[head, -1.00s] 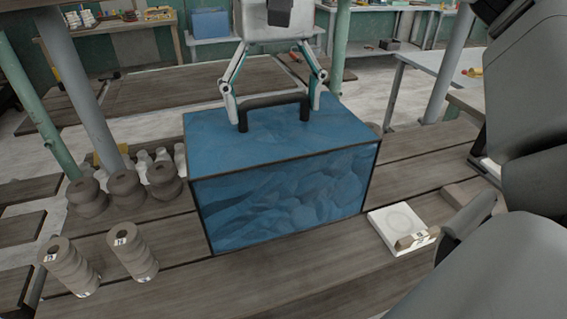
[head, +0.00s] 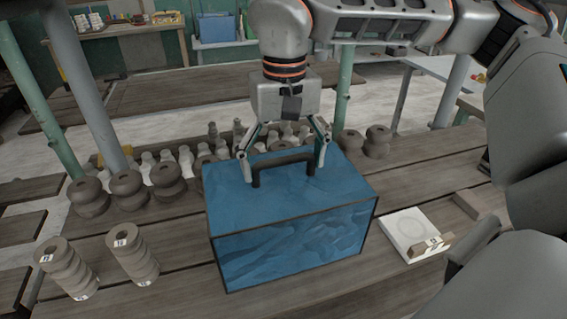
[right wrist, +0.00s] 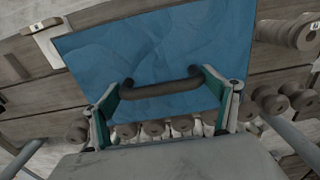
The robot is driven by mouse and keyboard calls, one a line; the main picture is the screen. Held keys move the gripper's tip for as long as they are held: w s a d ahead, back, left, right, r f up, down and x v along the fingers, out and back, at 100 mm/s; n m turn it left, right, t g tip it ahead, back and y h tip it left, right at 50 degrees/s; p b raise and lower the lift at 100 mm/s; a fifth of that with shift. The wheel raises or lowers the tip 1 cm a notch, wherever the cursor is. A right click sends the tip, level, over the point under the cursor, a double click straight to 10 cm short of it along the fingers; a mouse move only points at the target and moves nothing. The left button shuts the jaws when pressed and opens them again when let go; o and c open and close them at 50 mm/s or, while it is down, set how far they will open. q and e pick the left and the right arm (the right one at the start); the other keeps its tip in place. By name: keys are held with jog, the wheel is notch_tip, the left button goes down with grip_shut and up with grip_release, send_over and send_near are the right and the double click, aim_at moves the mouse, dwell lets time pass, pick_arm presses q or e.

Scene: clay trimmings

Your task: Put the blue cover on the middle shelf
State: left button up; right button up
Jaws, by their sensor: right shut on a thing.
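The blue cover (head: 290,240) is a box with a blue top, a clear-looking blue front with dark edges, and a dark handle on top. My right gripper (head: 285,170) is over it from above, shut on the handle (head: 283,166). In the right wrist view, the handle (right wrist: 160,90) lies between the fingers of the gripper (right wrist: 165,100), with the blue top (right wrist: 160,50) beyond. The cover is over the slatted wooden shelf; I cannot tell whether its underside touches the boards. My left gripper is not in view.
Several brown and white turned pieces (head: 165,178) stand behind and left of the cover. Two stacked ringed pieces (head: 130,255) stand at front left. A white block (head: 410,232) lies to the right. Upright posts (head: 92,90) rise behind. Bare boards (head: 330,290) lie in front.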

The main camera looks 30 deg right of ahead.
jog(key=shift+r, duration=0.1)
jog(key=o, duration=1.7)
notch_tip(320, 180, up, 11)
jog(key=shift+r+p, duration=0.1)
jog(key=shift+p, duration=1.1)
jog(key=shift+r, duration=0.4)
